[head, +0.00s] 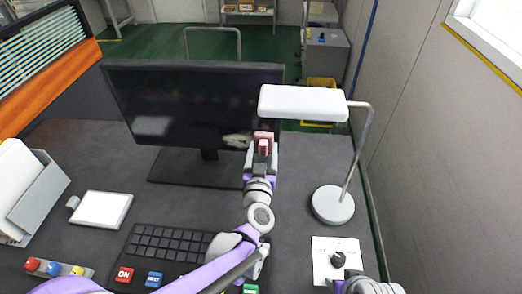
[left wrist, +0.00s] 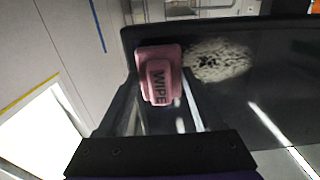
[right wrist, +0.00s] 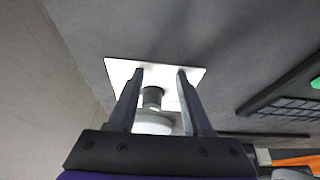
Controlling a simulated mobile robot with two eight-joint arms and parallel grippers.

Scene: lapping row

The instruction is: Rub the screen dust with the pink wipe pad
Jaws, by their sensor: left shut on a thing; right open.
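My left gripper (head: 262,152) is shut on the pink wipe pad (head: 264,138) in front of the lower right part of the monitor screen (head: 190,105). In the left wrist view the pad (left wrist: 158,75), marked WIPE, sits between the fingers. The pale speckled dust patch (left wrist: 218,60) is on the screen right beside the pad there. In the head view a bit of the dust (head: 236,140) shows just left of the pad. I cannot tell whether the pad touches the glass. My right gripper (right wrist: 158,75) is open above a white plate with a dark knob (right wrist: 152,97).
A desk lamp (head: 332,204) stands right of the monitor, its white head (head: 303,103) close to the pad. A keyboard (head: 165,243), coloured buttons and a white pad-like box (head: 101,209) lie on the desk. The white plate (head: 322,262) is at the front right.

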